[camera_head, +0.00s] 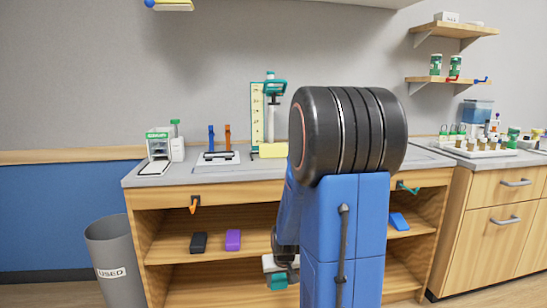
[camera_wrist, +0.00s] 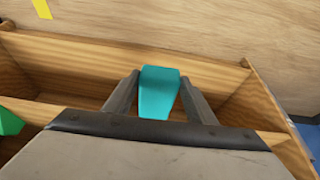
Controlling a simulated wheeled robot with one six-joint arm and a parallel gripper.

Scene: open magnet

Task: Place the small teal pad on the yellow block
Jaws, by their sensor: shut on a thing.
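The small teal pad (camera_wrist: 159,92) is between the two fingers of my gripper (camera_wrist: 160,84) in the wrist view, and both fingers are against its sides. In the head view my gripper (camera_head: 280,270) is low in front of the open shelves, with the teal pad (camera_head: 278,282) at its lower end. A yellow block (camera_head: 272,150) is on the bench top at the foot of a teal and white stand, well above my gripper. Its right side is partly hidden by my arm.
The wooden bench (camera_head: 205,191) has open shelves holding a black block (camera_head: 198,242), a purple block (camera_head: 233,240) and a blue block (camera_head: 399,221). A grey bin (camera_head: 112,265) stands at left. A holder with blue and orange pieces (camera_head: 218,157) stands left of the yellow block.

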